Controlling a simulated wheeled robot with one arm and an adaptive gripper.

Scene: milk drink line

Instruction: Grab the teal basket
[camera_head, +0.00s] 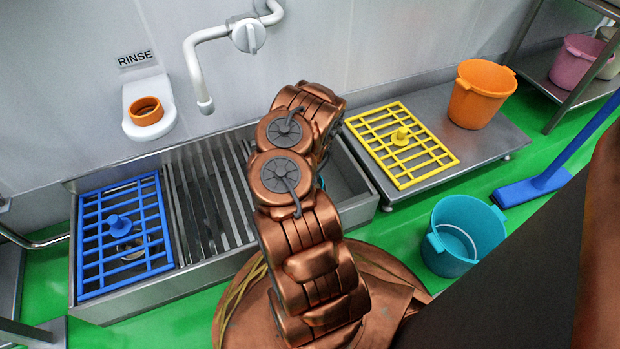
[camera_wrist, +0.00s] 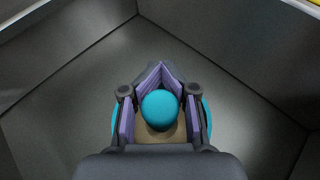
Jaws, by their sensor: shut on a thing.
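The teal basket shows in the wrist view as a round teal knob (camera_wrist: 160,110) with curved teal parts on both sides. The rest of it is hidden under my gripper. My gripper (camera_wrist: 160,72) has its purple-padded fingers closed around the knob, down inside a grey metal sink basin. In the head view my arm hides the gripper. Only a small teal sliver (camera_head: 321,183) shows beside the arm, in the basin's right part.
The basin walls (camera_wrist: 70,55) surround my gripper. A blue grid (camera_head: 88,240) lies on the sink's left. A yellow grid (camera_head: 412,178) and an orange bucket (camera_head: 483,92) are on the right counter. A teal bucket (camera_head: 455,262) stands on the floor. A tap (camera_head: 197,65) hangs above.

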